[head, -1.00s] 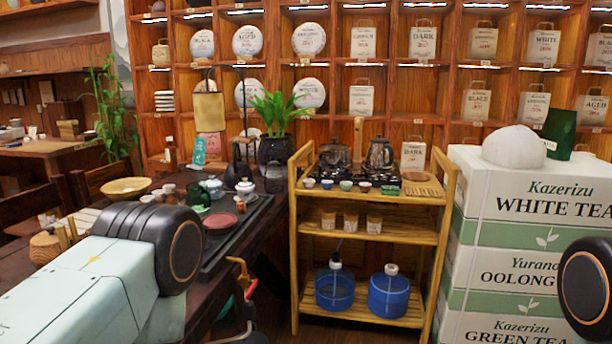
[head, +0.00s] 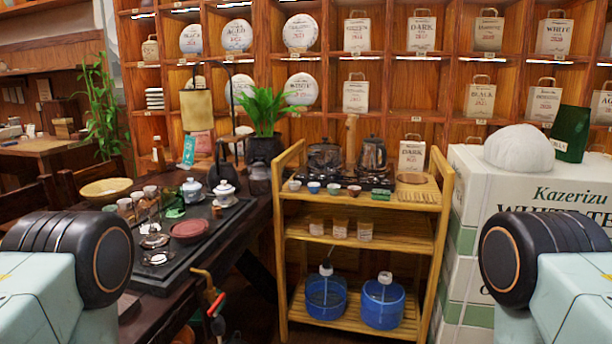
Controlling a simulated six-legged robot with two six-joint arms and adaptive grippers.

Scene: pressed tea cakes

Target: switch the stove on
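A black stove (head: 347,180) sits on the top shelf of a wooden cart (head: 418,205). It is partly covered by a dark glassy pot (head: 325,158) at left and a dark kettle (head: 373,154) at right. Small cups stand in front of it. I cannot make out its knobs, and I see no flame. My arms come in at the lower left and lower right, but only links and round black joints show. Neither gripper is in view.
A dark table with a black tea tray (head: 230,222), holding teaware, is left of the cart. White tea boxes (head: 472,222) stand close on its right. Blue water containers (head: 383,302) are on its bottom shelf. A hanging orange-and-red object (head: 212,300) is near the table edge.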

